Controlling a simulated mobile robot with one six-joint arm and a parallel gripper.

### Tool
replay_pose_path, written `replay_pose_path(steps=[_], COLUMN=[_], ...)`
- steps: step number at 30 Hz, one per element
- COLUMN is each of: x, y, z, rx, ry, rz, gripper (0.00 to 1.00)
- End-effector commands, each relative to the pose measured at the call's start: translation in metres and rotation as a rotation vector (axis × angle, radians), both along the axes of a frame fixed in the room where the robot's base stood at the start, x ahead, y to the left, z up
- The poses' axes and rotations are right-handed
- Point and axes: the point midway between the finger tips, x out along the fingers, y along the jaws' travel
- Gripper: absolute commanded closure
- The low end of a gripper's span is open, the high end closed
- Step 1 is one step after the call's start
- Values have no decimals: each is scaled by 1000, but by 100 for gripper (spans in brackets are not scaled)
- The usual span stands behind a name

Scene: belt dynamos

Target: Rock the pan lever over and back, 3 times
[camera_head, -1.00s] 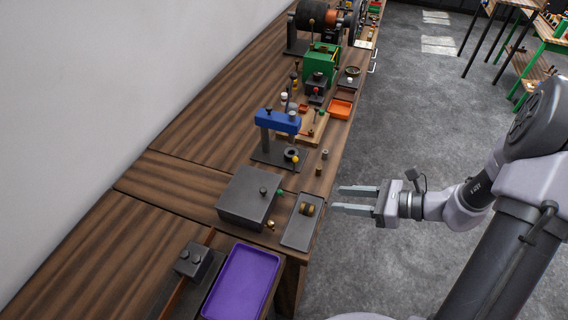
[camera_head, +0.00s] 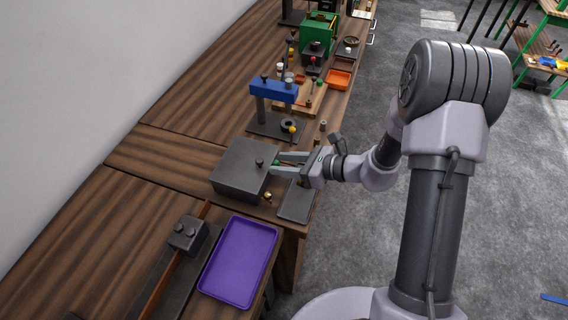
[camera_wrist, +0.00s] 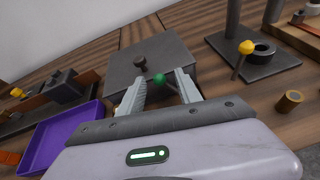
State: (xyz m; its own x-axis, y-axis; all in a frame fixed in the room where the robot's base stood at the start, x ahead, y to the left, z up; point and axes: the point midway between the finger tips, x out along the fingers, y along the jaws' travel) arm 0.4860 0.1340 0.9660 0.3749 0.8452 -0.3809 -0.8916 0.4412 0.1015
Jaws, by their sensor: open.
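A low dark grey box (camera_head: 240,168) stands on the bench with a black knob (camera_head: 259,162) on its top. A small lever with a green ball (camera_head: 276,162) is at its right side; no label shows whether this is the pan lever. In the wrist view the green ball (camera_wrist: 158,79) lies between my fingertips. My gripper (camera_head: 277,162) is open, its fingers on either side of the ball; contact cannot be told. The ball's stem is mostly hidden. Another lever with a yellow ball (camera_head: 292,129) stands at the blue-topped press (camera_head: 277,92).
A flat grey tray (camera_head: 298,203) lies below my gripper at the bench edge. A brass knob (camera_head: 268,196) sits beside the box. A purple tray (camera_head: 238,262) is at the front. A brass cylinder (camera_wrist: 289,100) stands to the right in the wrist view.

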Motion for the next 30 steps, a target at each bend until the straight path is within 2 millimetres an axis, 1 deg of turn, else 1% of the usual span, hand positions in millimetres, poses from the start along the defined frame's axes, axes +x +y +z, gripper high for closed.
replay_pose_path(steps=[4,10,11,30], x=[0,0,0,-1], y=[0,0,0,0], z=[0,0,0,-1], rx=[0,0,0,-1], ry=[0,0,0,2], rz=[0,1,1,2], gripper=[59,98,100,100])
